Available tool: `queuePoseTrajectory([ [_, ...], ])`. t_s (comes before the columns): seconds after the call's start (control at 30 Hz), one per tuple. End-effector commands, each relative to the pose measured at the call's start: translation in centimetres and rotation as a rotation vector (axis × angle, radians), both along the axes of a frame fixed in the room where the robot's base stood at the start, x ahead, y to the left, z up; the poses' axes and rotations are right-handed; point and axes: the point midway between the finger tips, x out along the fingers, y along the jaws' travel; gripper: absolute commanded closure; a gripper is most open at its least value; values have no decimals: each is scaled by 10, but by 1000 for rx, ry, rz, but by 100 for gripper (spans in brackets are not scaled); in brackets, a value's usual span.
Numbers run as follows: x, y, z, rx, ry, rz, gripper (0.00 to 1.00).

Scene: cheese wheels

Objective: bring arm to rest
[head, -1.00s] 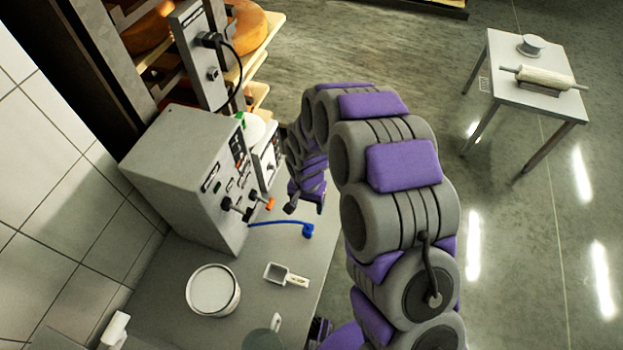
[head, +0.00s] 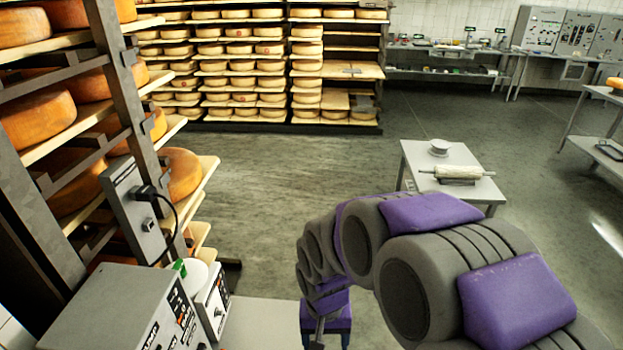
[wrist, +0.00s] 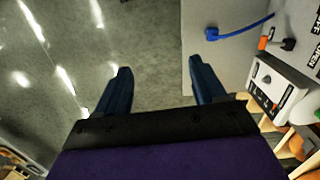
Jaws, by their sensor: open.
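My gripper (wrist: 163,95) is open in the wrist view, its two dark fingers apart with only floor and a bench edge beyond them. Nothing is between the fingers. In the head view my grey and purple arm arches across the lower right, and its far end hangs down beside the grey bench top (head: 262,325). The fingertips are not clear there.
A grey control box (head: 125,310) stands on the bench at lower left. A blue hose (wrist: 240,28) lies on the bench. Racks of cheese wheels (head: 185,172) rise at left and back. A small table (head: 420,160) holds a rolling pin (head: 458,172). Open floor lies between.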

Motion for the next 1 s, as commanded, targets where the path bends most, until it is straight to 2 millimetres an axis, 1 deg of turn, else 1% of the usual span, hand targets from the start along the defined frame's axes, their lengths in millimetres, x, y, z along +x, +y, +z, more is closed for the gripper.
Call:
queuePoseTrajectory([
  [0.03,-9,-12,13,1,-3,-3,30],
  [0.1,-25,-28,26,-3,7,1,30],
  [0.27,-64,-60,54,-2,24,6,30],
  [0.4,-104,-82,72,2,46,8,30],
  [0.53,-140,-98,85,10,62,7,30],
  [0.7,-180,-108,92,24,82,8,30],
  [0.83,-194,-111,94,31,89,9,30],
  [1.0,-199,-112,95,34,91,10,30],
])
